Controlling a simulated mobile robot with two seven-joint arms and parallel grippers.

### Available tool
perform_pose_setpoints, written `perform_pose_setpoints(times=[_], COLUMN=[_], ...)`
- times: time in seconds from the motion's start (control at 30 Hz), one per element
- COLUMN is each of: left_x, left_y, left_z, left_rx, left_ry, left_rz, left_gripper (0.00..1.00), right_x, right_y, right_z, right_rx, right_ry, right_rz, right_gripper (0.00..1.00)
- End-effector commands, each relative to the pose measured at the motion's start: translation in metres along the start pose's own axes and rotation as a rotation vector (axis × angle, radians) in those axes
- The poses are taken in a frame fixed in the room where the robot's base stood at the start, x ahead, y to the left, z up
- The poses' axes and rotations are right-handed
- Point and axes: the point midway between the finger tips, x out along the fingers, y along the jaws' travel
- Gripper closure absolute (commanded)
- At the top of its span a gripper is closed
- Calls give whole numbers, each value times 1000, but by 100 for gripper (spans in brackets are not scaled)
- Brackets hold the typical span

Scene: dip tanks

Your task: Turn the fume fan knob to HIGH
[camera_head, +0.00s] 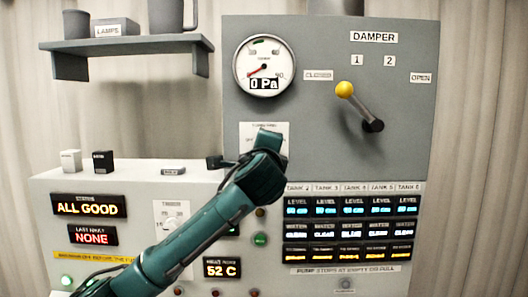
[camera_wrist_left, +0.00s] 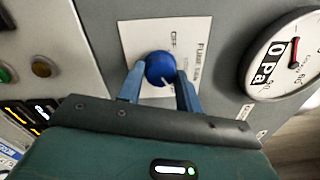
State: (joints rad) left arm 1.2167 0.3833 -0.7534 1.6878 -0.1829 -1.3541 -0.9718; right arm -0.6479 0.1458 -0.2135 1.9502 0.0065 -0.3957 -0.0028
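The fume fan knob (camera_wrist_left: 160,68) is a round blue knob on a white label plate (camera_wrist_left: 135,38) in the left wrist view. A pale pointer mark on it points to the lower right in that picture, away from the printed OFF. A HIGH mark is not visible. My left gripper (camera_wrist_left: 160,80) has one blue finger on each side of the knob. The fingertips are at or very near its sides; contact is unclear. In the head view my left gripper (camera_head: 245,150) covers the knob and most of the plate (camera_head: 279,131). My right gripper is not in view.
A pressure gauge (camera_head: 264,66) above the gripper reads 0 Pa. A shelf (camera_head: 130,45) with cups juts out at upper left. Lit displays (camera_head: 352,229) and a control panel (camera_head: 120,187) lie below.

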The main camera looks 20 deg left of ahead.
Motion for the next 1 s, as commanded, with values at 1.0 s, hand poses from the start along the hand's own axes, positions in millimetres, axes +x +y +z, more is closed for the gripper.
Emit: perform_pose_setpoints(times=[1.0], left_x=[-94], left_y=[2], left_z=[-2], left_rx=[-3], left_ry=[4], left_rz=[-5], left_gripper=[45], right_x=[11], right_y=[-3], right_z=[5], right_rx=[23], right_ry=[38], right_rz=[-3], right_gripper=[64])
